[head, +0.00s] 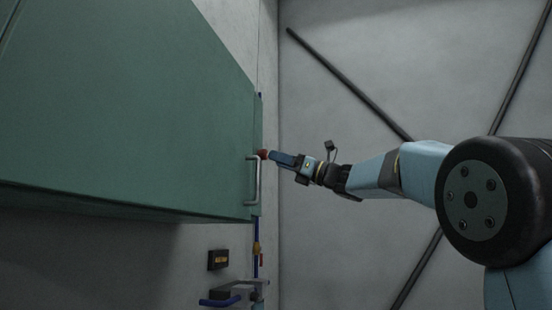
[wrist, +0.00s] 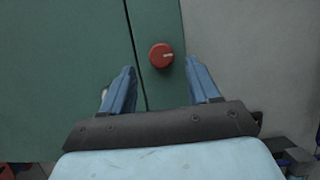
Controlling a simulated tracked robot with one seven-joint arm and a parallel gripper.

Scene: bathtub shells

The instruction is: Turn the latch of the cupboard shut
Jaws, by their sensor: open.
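The green cupboard (head: 120,105) hangs on the wall at the left, with a grey bar handle (head: 250,182) near its right end. The latch (wrist: 161,55) is a round red knob with a pale mark pointing right, on the narrow green strip right of a dark seam. In the head view the red latch (head: 263,154) shows just beyond my gripper's tips. My gripper (head: 270,155) is open. In the wrist view my gripper (wrist: 160,70) has one blue finger on each side of the knob's line, tips slightly below it, apparently not touching it. Nothing is held.
Below the cupboard are a small dark box (head: 218,260) on the wall, a blue pipe (head: 256,240) and a grey fixture with a blue lever (head: 220,301). Dark diagonal bars (head: 350,85) cross the back wall. The space around my gripper looks clear.

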